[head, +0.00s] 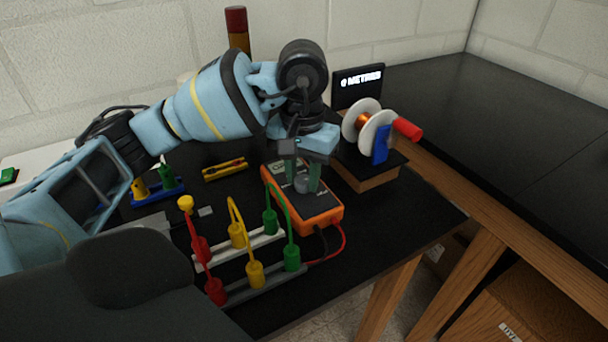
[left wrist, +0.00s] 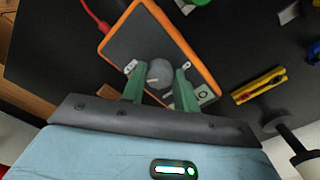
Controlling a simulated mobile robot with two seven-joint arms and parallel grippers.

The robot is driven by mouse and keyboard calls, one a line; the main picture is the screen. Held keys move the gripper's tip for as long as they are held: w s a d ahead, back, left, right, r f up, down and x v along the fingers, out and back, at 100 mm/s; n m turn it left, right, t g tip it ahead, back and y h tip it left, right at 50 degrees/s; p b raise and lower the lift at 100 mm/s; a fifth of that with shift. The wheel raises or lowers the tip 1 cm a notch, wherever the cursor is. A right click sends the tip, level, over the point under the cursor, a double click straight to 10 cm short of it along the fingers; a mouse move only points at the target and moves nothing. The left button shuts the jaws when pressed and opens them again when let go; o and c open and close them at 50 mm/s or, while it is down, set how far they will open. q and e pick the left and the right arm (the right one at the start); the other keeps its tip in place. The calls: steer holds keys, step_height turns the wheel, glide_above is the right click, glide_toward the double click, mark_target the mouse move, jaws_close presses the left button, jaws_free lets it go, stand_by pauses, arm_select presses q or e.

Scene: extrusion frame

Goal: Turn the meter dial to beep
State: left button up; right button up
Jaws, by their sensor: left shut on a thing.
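An orange and dark grey meter (head: 320,214) lies on the black table under my left gripper, and it also shows in the left wrist view (left wrist: 126,46). Its grey round dial (left wrist: 160,72) has a pale pointer mark and sits between my gripper's green fingers. My left gripper (head: 303,183) comes down from above and is shut on the dial; in the left wrist view the fingers (left wrist: 158,80) stand on both sides of it. The meter's small display (left wrist: 205,93) is partly hidden by a finger. My right gripper is not in view.
Red, yellow and green plugs with leads stand on a white rail (head: 270,237) and a grey rail (head: 270,283) in front of the meter. A spool stand (head: 370,181) is right of it. A yellow clip tool (head: 225,168) lies behind left. The right table (head: 520,130) is bare.

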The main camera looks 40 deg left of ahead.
mark_target(303, 180)
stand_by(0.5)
arm_select(q)
steer(key=o, duration=1)
steer(key=shift+r, duration=0.1)
steer(key=shift+r+p, duration=0.5)
steer(key=shift+r, duration=3.3)
